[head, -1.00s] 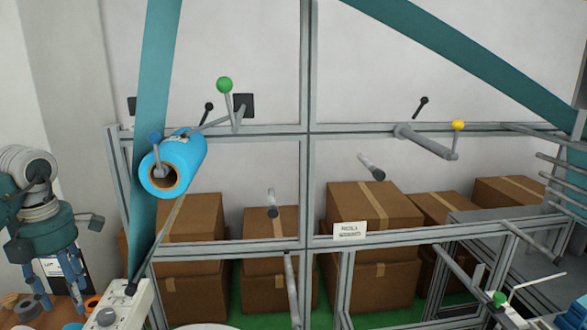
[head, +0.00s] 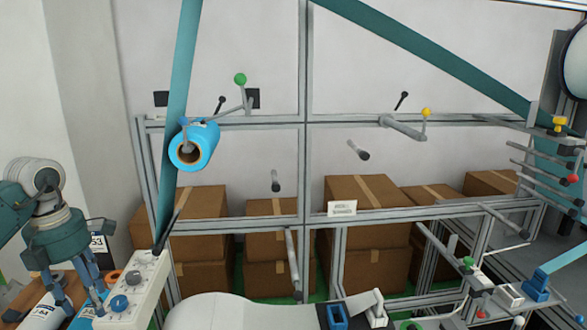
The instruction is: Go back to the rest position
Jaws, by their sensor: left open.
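My left gripper (head: 78,297) hangs fingers down at the lower left of the head view. Its blue-grey fingers are apart, with nothing seen between them. It is beside a white control box (head: 136,288) with knobs and above a wooden surface with rolls. My right gripper is not in view. A blue roll (head: 203,135) sits on a spindle of the metal frame (head: 304,170), well above and to the right of my left gripper.
Cardboard boxes (head: 361,190) stand behind the frame. Rods stick out of the frame, one with a green knob (head: 240,79) and one with a yellow knob (head: 426,112). A teal beam (head: 430,58) slants across the upper right. A white rounded part (head: 225,312) is at the bottom.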

